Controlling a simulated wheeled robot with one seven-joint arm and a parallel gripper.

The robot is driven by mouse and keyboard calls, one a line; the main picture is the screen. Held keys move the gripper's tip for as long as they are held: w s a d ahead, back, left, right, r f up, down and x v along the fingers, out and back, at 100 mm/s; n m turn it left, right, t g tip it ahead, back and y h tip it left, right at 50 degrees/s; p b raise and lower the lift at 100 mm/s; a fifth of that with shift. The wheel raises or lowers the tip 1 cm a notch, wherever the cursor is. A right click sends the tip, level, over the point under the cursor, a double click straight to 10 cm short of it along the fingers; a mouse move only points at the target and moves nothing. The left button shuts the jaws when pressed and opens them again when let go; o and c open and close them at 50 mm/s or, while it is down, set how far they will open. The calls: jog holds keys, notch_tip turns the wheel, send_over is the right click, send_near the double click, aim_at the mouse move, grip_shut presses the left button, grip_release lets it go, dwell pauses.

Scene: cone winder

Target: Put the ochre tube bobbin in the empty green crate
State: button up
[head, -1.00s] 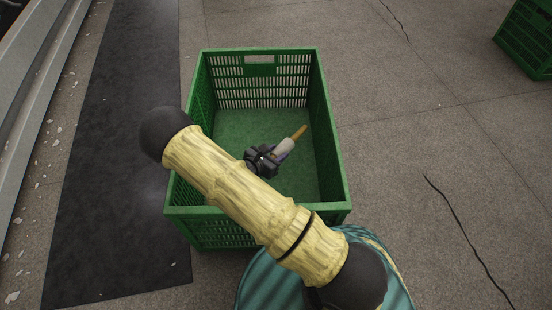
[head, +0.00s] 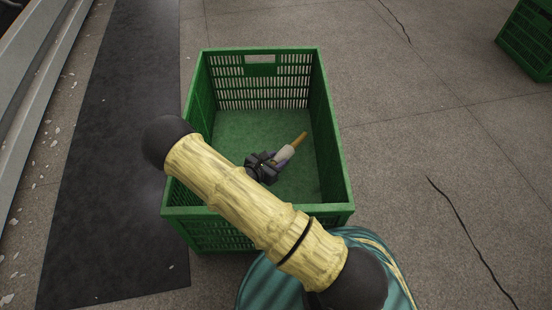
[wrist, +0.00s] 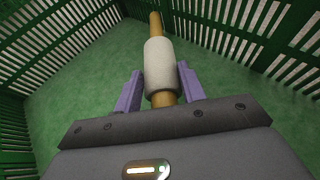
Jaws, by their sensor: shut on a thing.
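The ochre tube bobbin (head: 284,153) has a pale wound middle and bare ochre ends. It also shows in the wrist view (wrist: 160,70), lengthwise between the two purple fingers. My gripper (head: 278,160) is shut on it, inside the outline of the green crate (head: 334,208). In the wrist view my gripper (wrist: 158,88) has a finger on each side of the pale part. The crate walls (wrist: 75,28) rise around it, and the crate floor is bare. I cannot tell whether the bobbin touches the floor. My arm hides part of the crate's near left side.
Another green crate (head: 528,40) stands at the far right, cut off by the frame. A dark mat (head: 115,150) lies left of the crate, beside a pale metal rail (head: 38,80). The grey floor (head: 430,140) to the right is clear, with cracks.

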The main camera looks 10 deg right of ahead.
jog(key=o, duration=1)
jog(key=shift+r, duration=0.6)
jog(key=p+v, duration=0.5)
jog(key=v, duration=0.2)
jog(key=shift+s+a+p, duration=0.2)
jog(key=shift+p, duration=0.1)
jog(key=shift+r, duration=0.1)
